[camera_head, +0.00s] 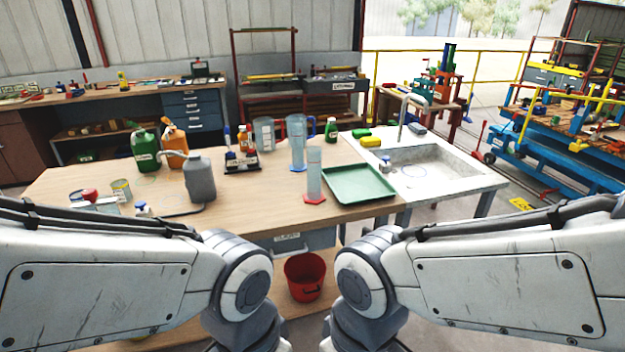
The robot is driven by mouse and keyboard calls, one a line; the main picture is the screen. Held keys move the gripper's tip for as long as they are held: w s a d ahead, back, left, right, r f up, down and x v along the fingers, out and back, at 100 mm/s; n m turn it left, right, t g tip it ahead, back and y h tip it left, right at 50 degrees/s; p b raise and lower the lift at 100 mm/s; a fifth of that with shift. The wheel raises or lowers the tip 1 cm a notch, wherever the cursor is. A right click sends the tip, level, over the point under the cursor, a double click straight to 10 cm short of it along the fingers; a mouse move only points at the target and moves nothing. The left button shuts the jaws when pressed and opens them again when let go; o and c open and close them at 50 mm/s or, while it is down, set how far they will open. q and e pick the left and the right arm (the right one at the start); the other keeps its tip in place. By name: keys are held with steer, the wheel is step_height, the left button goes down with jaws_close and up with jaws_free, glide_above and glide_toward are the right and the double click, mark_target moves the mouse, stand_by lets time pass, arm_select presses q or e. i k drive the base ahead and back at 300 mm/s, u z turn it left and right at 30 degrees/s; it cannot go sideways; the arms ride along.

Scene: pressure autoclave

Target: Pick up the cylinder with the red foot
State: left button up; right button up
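The cylinder with the red foot (314,175) stands upright on the wooden table near its front edge, just left of the green tray. It is clear and narrow, and its foot is a flat red base. A taller clear cylinder with a blue foot (297,143) stands right behind it, slightly to the left. Both of my arms come in from the sides at the bottom, well in front of the table. My left and right grippers are out of the picture below.
A green tray (358,197) lies right of the cylinder, beside a sink (436,174). A clear beaker (264,134), bottles in a holder (242,166) and a grey wash bottle (199,180) stand to the left. A red bucket (305,283) is below the table's front.

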mark_target(314, 195)
steer(key=u, duration=0.15)
steer(key=i, duration=1.35)
steer(key=z, duration=0.4)
